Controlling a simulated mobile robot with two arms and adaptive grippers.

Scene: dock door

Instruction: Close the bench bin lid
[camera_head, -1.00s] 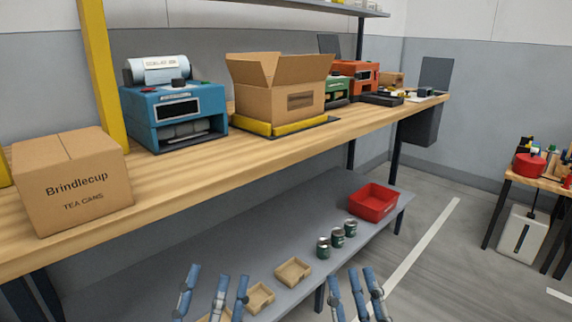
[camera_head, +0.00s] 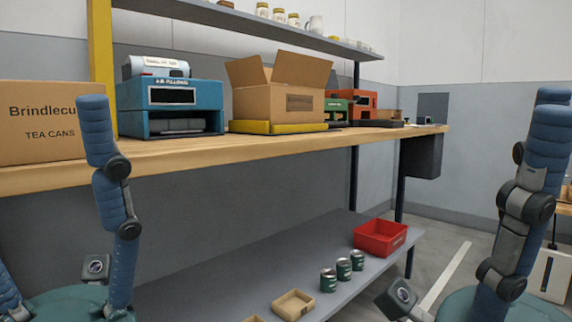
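The bench bin (camera_head: 421,157) is a dark grey box hanging at the right end of the workbench. A flat grey panel (camera_head: 433,107), which looks like its lid, stands upright behind the bench end, so the bin looks open. The bin's inside is hidden from this height. My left gripper (camera_head: 62,190) is large and close at the lower left, its blue fingers spread upward and empty. My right gripper (camera_head: 541,140) is close at the right edge, fingers pointing up, with nothing seen between them. Both are well short of the bin and apart from it.
The wooden bench (camera_head: 270,147) carries a Brindlecup carton (camera_head: 40,122), a blue machine (camera_head: 172,105), an open carton (camera_head: 278,100) and an orange machine (camera_head: 362,103). Below, a grey shelf (camera_head: 230,265) holds a red bin (camera_head: 380,238), green cans and trays. Floor shows at right.

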